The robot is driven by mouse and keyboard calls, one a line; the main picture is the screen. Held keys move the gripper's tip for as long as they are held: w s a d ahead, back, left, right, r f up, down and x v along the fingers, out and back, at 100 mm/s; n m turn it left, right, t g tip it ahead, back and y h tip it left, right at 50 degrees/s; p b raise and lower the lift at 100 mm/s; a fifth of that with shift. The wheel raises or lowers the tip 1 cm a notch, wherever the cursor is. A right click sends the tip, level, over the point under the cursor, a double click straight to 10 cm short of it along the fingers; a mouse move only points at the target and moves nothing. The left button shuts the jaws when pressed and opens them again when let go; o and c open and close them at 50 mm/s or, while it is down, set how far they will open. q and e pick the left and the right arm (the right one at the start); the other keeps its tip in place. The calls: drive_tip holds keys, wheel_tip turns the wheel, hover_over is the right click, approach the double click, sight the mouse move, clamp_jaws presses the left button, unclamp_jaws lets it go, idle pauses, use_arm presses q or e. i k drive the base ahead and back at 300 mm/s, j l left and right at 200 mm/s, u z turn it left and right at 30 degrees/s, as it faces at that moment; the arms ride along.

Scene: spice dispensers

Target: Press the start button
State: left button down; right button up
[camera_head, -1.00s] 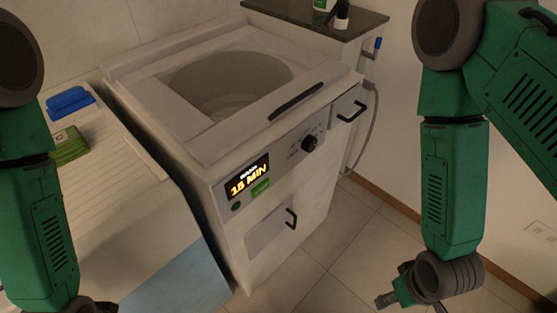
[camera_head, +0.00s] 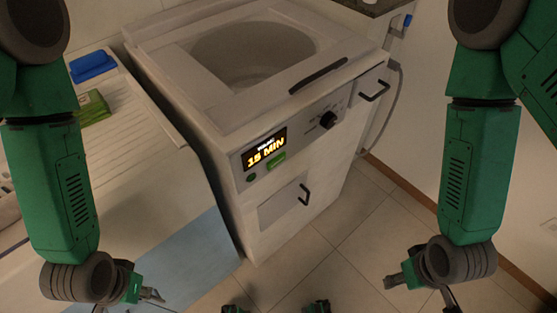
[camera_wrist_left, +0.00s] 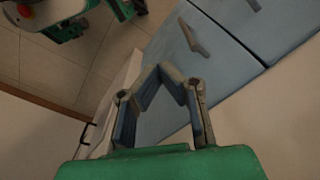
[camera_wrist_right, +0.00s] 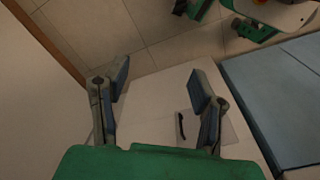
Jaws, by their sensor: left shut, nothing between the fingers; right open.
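The white top-loading machine (camera_head: 225,110) has a front panel with a lit display (camera_head: 265,151) reading "15 MIN". A green rectangular button (camera_head: 277,160) sits just under the display, and a small round green button (camera_head: 251,178) is at its lower left. No readable label shows which one is start. My left gripper (camera_head: 152,295) is low at the left, in front of the counter and apart from the machine; its fingertips meet, empty, in the left wrist view (camera_wrist_left: 167,69). My right gripper (camera_head: 390,282) is low at the right, apart from the machine; its fingers stand open and empty in the right wrist view (camera_wrist_right: 160,72).
A black knob (camera_head: 328,120) and dark handles (camera_head: 305,194) are on the machine's front. The white drainboard counter (camera_head: 140,150) at left holds a blue item (camera_head: 92,65) and a green sponge-like item (camera_head: 93,107). Tiled floor (camera_head: 345,235) in front is clear.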

sight(270, 165)
drive_tip(key=k+j+u, duration=0.25)
drive_tip(key=k+j, duration=0.15)
drive_tip(key=k+j+u, duration=0.25)
drive_tip(key=k+j, duration=0.1)
drive_tip(key=j, duration=0.1)
